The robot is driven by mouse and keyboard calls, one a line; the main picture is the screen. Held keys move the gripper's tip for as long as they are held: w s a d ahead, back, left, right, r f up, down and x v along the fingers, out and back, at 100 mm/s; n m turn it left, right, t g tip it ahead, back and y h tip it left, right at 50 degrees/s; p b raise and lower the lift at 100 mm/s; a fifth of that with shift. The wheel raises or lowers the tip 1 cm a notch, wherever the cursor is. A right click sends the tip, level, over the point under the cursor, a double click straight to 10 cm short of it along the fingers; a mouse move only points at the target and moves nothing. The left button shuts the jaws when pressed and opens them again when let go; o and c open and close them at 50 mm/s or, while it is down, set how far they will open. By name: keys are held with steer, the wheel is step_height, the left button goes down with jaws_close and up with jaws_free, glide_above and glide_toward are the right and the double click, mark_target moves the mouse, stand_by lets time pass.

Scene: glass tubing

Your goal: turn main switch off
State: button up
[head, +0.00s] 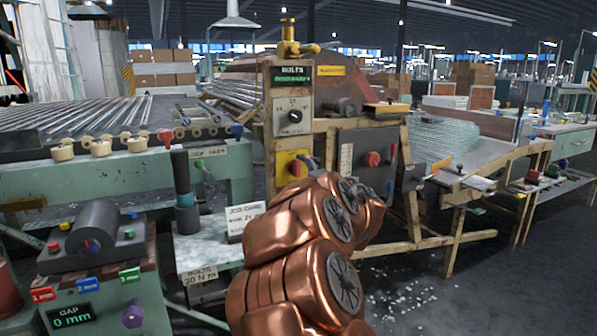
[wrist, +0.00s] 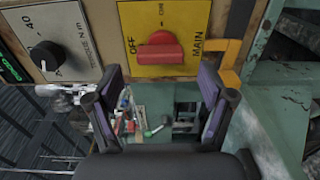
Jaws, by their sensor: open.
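The main switch is a red knob (wrist: 160,48) on a yellow plate (wrist: 185,15) marked OFF and MAIN in the wrist view. Its handle lies left to right there, in line with the OFF label at its left; a smaller label at the top is hard to read. In the head view the yellow plate (head: 285,163) sits on the bench frame, with the red knob (head: 299,167) partly seen. My gripper (wrist: 162,92) is open and empty, its two fingers short of the plate and either side of the knob.
A dial panel (head: 292,116) with a black knob is beside the switch plate. A grey box (head: 372,150) with another red knob stands to its right. A yellow bracket (wrist: 230,62) sits by the plate's right edge. Green bench framing is close by.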

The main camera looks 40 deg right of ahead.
steer(key=v, duration=0.7)
steer(key=shift+s+a, duration=0.15)
steer(key=shift+s, duration=0.15)
